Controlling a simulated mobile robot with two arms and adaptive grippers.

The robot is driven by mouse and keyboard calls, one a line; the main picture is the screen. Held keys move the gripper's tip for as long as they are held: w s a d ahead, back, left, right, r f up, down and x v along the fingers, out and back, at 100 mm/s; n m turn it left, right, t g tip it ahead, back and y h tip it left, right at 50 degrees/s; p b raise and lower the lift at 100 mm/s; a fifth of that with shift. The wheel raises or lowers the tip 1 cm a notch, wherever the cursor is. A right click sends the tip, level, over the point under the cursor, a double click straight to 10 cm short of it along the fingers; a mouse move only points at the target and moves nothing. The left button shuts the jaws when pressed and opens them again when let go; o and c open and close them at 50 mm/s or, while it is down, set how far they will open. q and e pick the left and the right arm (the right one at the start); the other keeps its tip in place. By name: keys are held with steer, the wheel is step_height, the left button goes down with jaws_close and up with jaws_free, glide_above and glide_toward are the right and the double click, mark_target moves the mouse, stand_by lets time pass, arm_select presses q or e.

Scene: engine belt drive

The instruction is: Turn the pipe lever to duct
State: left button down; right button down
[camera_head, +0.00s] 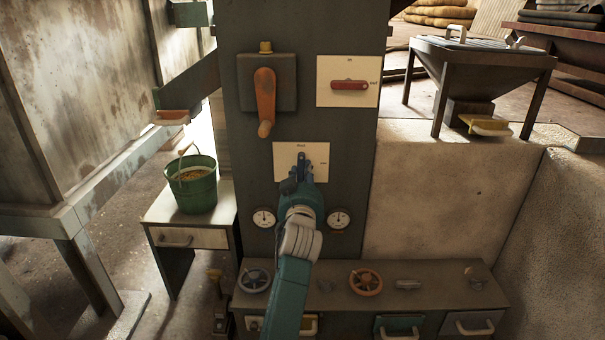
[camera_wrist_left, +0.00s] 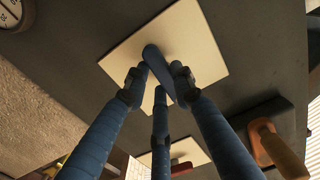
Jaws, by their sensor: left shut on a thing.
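The pipe lever (camera_head: 301,159) is a small blue handle on a cream plate (camera_head: 284,152) on the dark column. In the head view it appears to point up towards the label at the plate's top; another label sits at the plate's right. The labels are too small to read surely. My left gripper (camera_head: 300,182) reaches up from below and is shut on the lever, hiding its lower part. In the left wrist view the blue fingers (camera_wrist_left: 160,88) close around the blue lever (camera_wrist_left: 154,56), in front of the cream plate (camera_wrist_left: 204,58). My right gripper is out of view.
A red lever (camera_head: 349,85) lies horizontal on another plate above right. An orange lever (camera_head: 265,100) hangs down above left. Gauges (camera_head: 263,217) flank my left wrist. A bench (camera_head: 440,275) with valve wheels stands below, and a green bucket (camera_head: 193,186) stands on a side table.

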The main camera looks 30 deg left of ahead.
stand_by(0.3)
arm_select(q)
steer(key=c, duration=1.4)
jaws_free()
steer(key=shift+c, duration=0.2)
steer(key=shift+r, duration=0.1)
step_height(320, 180, up, 10)
steer(key=shift+f, duration=0.1)
steer(key=shift+d, duration=0.1)
